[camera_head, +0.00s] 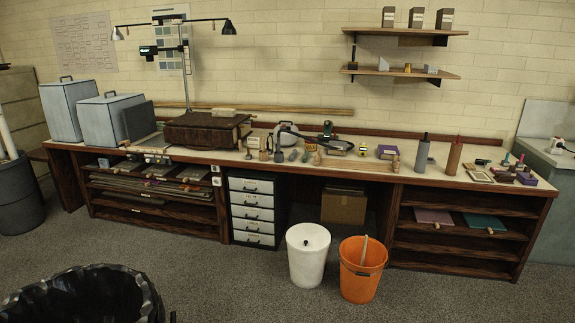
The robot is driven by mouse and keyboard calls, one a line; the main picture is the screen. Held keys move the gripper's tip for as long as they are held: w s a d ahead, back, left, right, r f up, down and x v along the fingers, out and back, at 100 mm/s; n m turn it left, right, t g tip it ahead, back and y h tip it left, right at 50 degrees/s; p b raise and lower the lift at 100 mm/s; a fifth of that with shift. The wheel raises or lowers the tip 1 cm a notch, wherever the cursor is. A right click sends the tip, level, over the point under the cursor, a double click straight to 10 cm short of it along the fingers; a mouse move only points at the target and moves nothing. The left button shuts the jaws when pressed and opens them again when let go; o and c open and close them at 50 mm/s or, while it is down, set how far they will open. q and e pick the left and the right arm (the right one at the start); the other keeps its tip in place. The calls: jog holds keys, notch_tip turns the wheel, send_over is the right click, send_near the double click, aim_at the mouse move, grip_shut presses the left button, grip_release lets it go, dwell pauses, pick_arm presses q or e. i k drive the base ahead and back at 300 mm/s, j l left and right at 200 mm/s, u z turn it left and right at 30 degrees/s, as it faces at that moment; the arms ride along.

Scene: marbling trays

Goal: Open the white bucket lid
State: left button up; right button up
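The white bucket (307,268) stands upright on the grey carpet in front of the long workbench, near the middle of the view. Its white lid (308,235) sits on top, with a small dark knob or hole at its centre. The lid looks closed. Neither of my grippers shows in the head view, so nothing is seen touching the bucket.
An orange bucket (362,280) with a stick in it stands just right of the white one. The workbench (300,163) is behind, with a drawer unit (252,210) and a cardboard box (343,207). A black-lined bin (78,298) is at front left. Carpet between is clear.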

aim_at(303, 237)
jog(key=i, duration=1.75)
jog(key=i+z, duration=0.15)
jog(key=i, duration=0.35)
jog(key=i+j+z, duration=0.15)
jog(key=i, duration=0.35)
jog(key=i+j+z, duration=0.2)
jog(key=i, duration=0.3)
